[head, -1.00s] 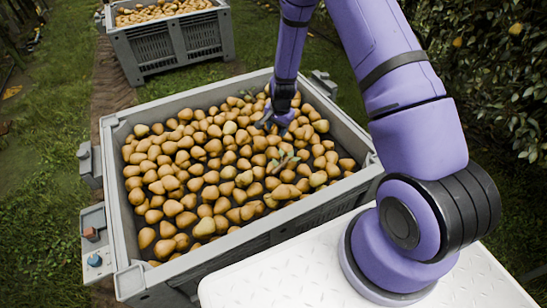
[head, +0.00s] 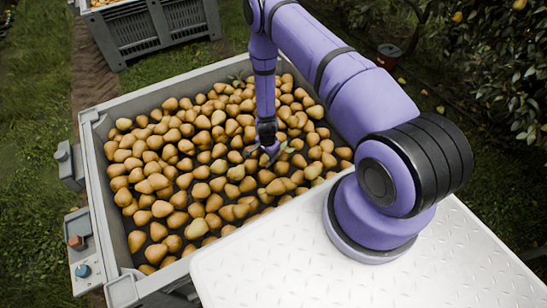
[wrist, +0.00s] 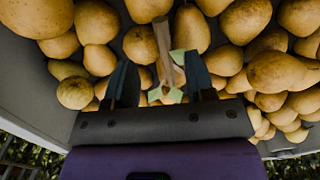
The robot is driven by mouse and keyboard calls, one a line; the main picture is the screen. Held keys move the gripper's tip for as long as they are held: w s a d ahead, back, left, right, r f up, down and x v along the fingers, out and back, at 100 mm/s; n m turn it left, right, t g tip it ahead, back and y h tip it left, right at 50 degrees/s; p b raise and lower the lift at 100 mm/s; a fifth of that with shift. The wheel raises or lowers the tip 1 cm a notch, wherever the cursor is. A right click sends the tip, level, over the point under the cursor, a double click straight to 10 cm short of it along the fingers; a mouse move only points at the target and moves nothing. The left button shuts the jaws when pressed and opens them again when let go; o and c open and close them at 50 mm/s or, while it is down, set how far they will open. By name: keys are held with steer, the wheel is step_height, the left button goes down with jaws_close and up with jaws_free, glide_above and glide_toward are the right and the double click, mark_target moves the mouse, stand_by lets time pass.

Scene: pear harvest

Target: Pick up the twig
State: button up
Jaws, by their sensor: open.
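The twig (wrist: 163,42) is a brown stick with green leaves, lying on the pears in the wrist view. It shows between my two fingers there, with one leaf close to the right finger. My gripper (wrist: 158,60) is open, its dark fingers apart, and I see no contact with the twig. In the head view my gripper (head: 265,152) points down just above the pears near the middle of the crate. The twig's leaves (head: 287,148) show just right of it, and the rest of the twig is hard to make out.
Yellow-brown pears (head: 165,185) fill the grey crate (head: 97,165), whose walls stand around my gripper. A white ridged platform (head: 290,262) is at the front. A control box with a blue button (head: 83,270) sits at the left. Another crate (head: 160,30) stands behind.

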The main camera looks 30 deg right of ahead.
steer(key=shift+w+d+f, duration=0.15)
steer(key=shift+f, duration=1.6)
steer(key=shift+w+d+f, duration=0.1)
steer(key=shift+f, duration=1.6)
jaws_close()
